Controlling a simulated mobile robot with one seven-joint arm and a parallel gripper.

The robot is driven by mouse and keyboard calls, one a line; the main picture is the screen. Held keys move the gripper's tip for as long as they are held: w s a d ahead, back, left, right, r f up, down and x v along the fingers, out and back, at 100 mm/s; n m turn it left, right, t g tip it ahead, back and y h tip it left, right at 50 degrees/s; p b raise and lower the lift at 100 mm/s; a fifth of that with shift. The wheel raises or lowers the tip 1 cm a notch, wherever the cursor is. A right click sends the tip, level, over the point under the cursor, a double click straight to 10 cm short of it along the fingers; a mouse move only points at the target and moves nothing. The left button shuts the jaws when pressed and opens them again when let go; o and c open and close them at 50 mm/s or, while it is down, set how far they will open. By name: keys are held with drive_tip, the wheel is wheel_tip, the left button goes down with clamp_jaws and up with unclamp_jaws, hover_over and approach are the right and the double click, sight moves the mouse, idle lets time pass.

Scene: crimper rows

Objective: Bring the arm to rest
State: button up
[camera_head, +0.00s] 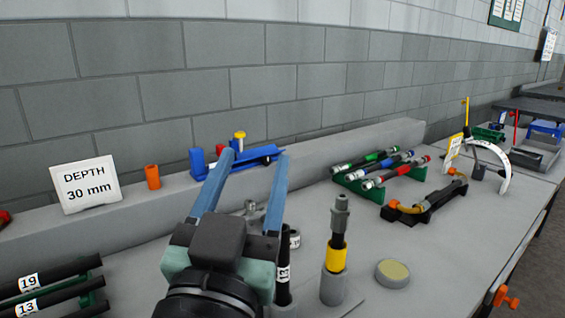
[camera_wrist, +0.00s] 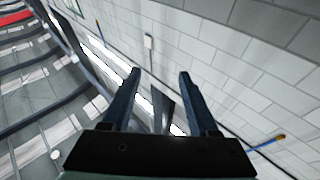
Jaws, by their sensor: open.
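My gripper (camera_head: 254,156) is raised above the workbench (camera_head: 360,275) in the head view, its two blue fingers apart and pointing towards the back wall. Nothing shows between the fingers. In the wrist view, my gripper (camera_wrist: 160,74) is also open and empty, facing a tilted view of the wall and the room. Behind and below the fingers in the head view, a black fitting marked with a number (camera_head: 283,270) stands upright, partly hidden by my gripper.
A fitting with a yellow band (camera_head: 336,256) stands right of my gripper. A round disc (camera_head: 392,272), a green rack (camera_head: 378,185) of hoses and a black fixture (camera_head: 430,205) lie farther right. A "DEPTH 30 mm" sign (camera_head: 86,186) and black hoses (camera_head: 50,285) are left.

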drive_tip(key=s+d+r+n+t+y, duration=0.1)
drive_tip(key=s+d+r+t, duration=0.2)
drive_tip(key=r, duration=0.5)
drive_tip(key=s+d+r+n+t+y, duration=0.1)
drive_tip(key=s+r+t+y, duration=0.15)
drive_tip(key=s+r, duration=0.35)
wheel_tip(320, 180, up, 24)
drive_tip(key=w+p, duration=0.1)
drive_tip(key=p, duration=2.2)
drive_tip(key=shift+a+r+n, duration=0.25)
drive_tip(key=shift+a+n, duration=0.05)
drive_tip(key=shift+a, duration=0.1)
